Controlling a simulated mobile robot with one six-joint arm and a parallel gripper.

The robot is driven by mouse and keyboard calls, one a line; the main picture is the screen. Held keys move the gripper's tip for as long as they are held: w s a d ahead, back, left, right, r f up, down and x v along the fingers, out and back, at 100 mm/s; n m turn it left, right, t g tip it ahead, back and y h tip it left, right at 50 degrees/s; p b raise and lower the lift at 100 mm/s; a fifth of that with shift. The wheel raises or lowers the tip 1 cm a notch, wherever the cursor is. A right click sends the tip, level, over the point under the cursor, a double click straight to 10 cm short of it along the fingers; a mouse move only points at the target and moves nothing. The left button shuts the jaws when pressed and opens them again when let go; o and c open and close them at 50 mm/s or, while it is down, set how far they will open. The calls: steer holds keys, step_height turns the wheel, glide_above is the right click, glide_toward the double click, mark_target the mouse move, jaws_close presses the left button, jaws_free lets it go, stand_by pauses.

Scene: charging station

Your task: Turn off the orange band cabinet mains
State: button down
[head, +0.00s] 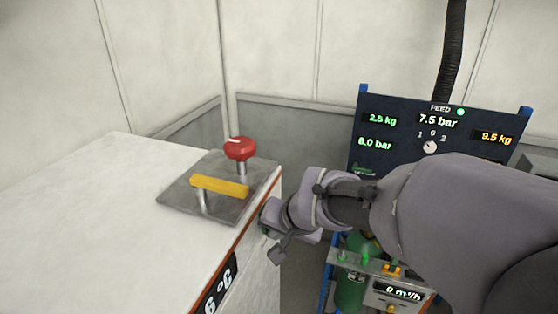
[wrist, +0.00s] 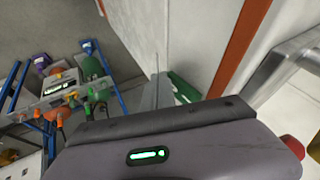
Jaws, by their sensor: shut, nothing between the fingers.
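The cabinet (head: 110,200) is white, with an orange band (head: 236,246) along its upper right edge; the band also shows in the wrist view (wrist: 240,45). A grey metal plate (head: 178,195) on its top carries a red knob (head: 240,149) with a white mark, upright on a short post. A yellow bar (head: 219,186) on metal posts stands in front of the knob. The knob's edge shows at the right of the wrist view (wrist: 293,146). My gripper (head: 270,234) is shut and empty, beside the cabinet's right side, below the plate and apart from the knob.
Right of the cabinet stands a blue-framed rack with a dark gauge panel (head: 402,115), a small selector (head: 430,147) and green bottles (head: 350,289). A black hose (head: 452,45) rises behind it. My arm hides part of the rack. The cabinet's left top is clear.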

steer(key=shift+f, duration=0.1)
steer(key=b, duration=0.1)
steer(key=r+b, duration=0.1)
steer(key=shift+w+a+r+y+b, duration=0.15)
steer(key=shift+a+r+y+b, duration=0.05)
steer(key=shift+r+y+b, duration=0.1)
stand_by(0.6)
steer(key=shift+f, duration=0.15)
